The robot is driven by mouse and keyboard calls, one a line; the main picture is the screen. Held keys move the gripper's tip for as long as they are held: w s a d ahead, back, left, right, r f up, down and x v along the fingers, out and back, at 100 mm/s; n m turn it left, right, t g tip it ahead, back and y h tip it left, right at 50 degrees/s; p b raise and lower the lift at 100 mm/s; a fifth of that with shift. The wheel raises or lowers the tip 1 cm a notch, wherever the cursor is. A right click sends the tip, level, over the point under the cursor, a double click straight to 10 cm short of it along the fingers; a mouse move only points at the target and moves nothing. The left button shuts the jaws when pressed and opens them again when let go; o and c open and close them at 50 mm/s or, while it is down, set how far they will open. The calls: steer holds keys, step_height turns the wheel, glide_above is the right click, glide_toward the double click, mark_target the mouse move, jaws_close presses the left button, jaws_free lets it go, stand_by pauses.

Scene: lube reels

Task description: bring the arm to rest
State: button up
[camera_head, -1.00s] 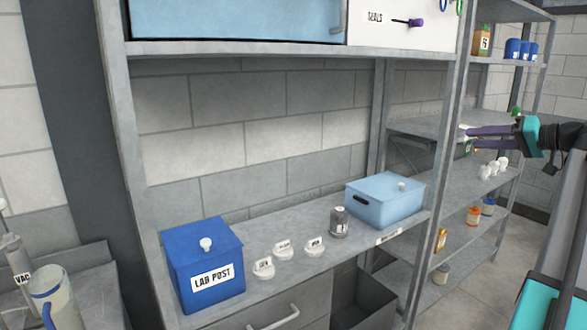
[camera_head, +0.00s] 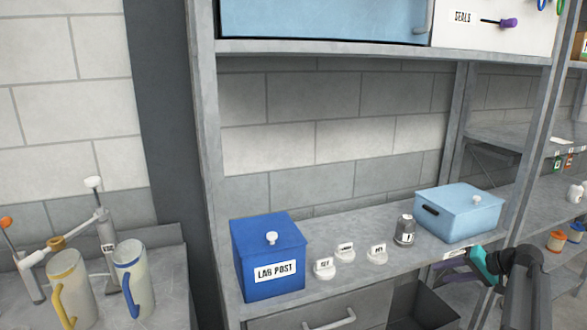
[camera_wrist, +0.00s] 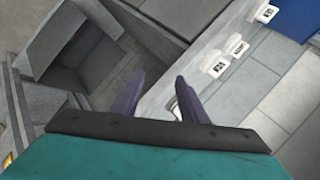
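My gripper (camera_head: 462,267) is at the lower right of the head view, in front of the shelf edge and below the light blue box. In the wrist view its two purple fingers (camera_wrist: 160,98) stand apart with a gap between them, and nothing shows held. The arm's dark links run down to the bottom right corner of the head view.
On the shelf stand a blue LAB POST box (camera_head: 268,258), several white labelled tags (camera_head: 345,252), a grey-capped jar (camera_head: 405,230) and a light blue lidded box (camera_head: 460,212). An open grey bin (camera_wrist: 75,60) lies below the shelf. Jugs (camera_head: 70,290) stand at the left.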

steer(key=s+a+f+n+g+h, duration=0.1)
steer(key=s+a+f+g, duration=0.45)
steer(key=a+f, duration=0.9)
steer(key=s+a+f+n+g, duration=0.1)
steer(key=s+a+f+g, duration=0.1)
steer(key=s+a+f, duration=1.15)
steer(key=s+a+f+n+g+h, duration=0.2)
steer(key=s+a+f+g, duration=0.1)
steer(key=s+f, duration=0.6)
steer(key=s+a+f+n+g+h, duration=0.1)
steer(key=s+a+f+g+h, duration=0.2)
steer(key=s+f, duration=0.6)
steer(key=s+a, duration=0.1)
steer(key=s, duration=0.6)
steer(key=shift+s+n, duration=0.15)
steer(key=shift+n, duration=0.25)
steer(key=shift+a, duration=0.1)
steer(key=shift+c, duration=1.1)
